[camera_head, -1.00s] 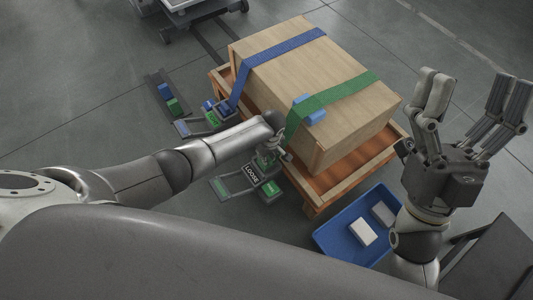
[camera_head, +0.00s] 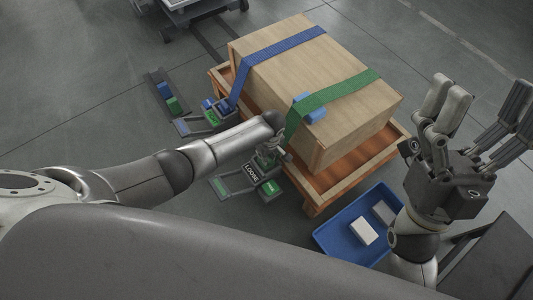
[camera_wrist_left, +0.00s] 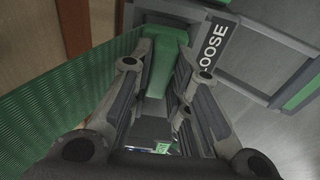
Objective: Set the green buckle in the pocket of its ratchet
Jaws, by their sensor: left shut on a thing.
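The green buckle (camera_wrist_left: 162,62) is between the fingers of my left gripper (camera_wrist_left: 160,85), which is shut on it. In the head view this gripper (camera_head: 268,157) is low beside the crate, over the green strap's ratchet (camera_head: 250,182), and hides most of the buckle. The ratchet is a grey frame with a black LOOSE label, also seen in the left wrist view (camera_wrist_left: 212,42). I cannot tell whether the buckle touches the pocket. The green strap (camera_head: 335,97) runs over the crate down to the buckle. My right gripper (camera_head: 478,115) is open and empty, at the right.
The wooden crate (camera_head: 290,75) stands on an orange-brown pallet (camera_head: 345,175). A blue strap (camera_head: 275,50) leads to another ratchet (camera_head: 205,120) at the left. A blue tray (camera_head: 345,245) with white blocks lies in front. A trolley (camera_head: 190,12) stands at the back.

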